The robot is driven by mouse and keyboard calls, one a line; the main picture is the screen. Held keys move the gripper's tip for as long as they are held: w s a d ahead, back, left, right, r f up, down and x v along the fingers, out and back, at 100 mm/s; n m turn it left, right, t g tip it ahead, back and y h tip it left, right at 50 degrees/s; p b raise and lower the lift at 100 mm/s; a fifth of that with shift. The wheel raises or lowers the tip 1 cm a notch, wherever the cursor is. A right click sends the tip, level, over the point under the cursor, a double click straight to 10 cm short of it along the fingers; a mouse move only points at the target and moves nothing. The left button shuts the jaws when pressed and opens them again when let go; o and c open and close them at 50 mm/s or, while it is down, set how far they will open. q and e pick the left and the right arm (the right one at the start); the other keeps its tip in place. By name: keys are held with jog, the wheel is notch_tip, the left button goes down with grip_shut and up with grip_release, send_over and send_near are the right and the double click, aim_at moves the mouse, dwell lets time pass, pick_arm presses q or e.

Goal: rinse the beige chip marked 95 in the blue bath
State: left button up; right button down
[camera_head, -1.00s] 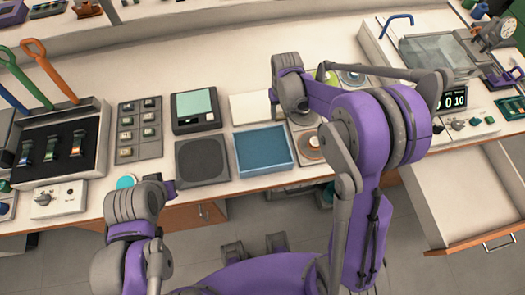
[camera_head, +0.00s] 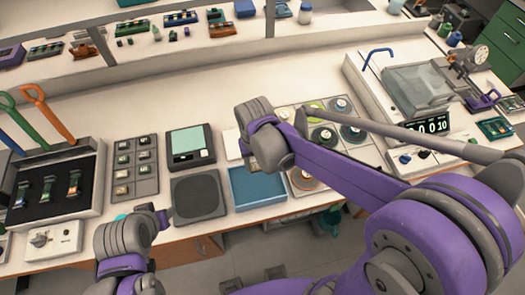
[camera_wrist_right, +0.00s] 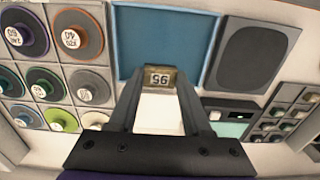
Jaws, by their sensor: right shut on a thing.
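The beige chip marked 95 (camera_wrist_right: 160,77) is held between the fingertips of my right gripper (camera_wrist_right: 159,84) in the right wrist view. It overlaps the edge of the blue bath (camera_wrist_right: 165,35) in that picture; its height above it is unclear. In the head view the blue bath (camera_head: 257,190) is a square tray near the bench's front edge.
A dark square pad (camera_head: 198,196) lies left of the bath. A tray of round, numbered pots (camera_head: 340,132) stands to its right. Behind the pad is a device with a pale green screen (camera_head: 187,140). A chip rack (camera_head: 135,165) is further left.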

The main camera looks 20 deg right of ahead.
aim_at(256, 168)
jog(key=shift+s+a+r, duration=0.2)
jog(key=shift+s, duration=0.15)
jog(key=shift+s+f, duration=0.1)
notch_tip(256, 168, down, 11)
jog(key=b, duration=0.7)
pick_arm(q)
notch_tip(256, 168, down, 9)
jog(key=s, duration=0.2)
jog(key=shift+s+g, duration=0.3)
jog(key=shift+r, duration=0.1)
dwell(1.2)
pick_arm(e)
jog(key=shift+r+p, duration=2.4)
jog(key=shift+r, duration=1.55)
pick_arm(q)
jog(key=r, duration=0.2)
jog(key=w+r, duration=0.1)
jog(key=r, duration=0.2)
jog(key=shift+w+r, duration=0.3)
jog(key=shift+r, duration=0.05)
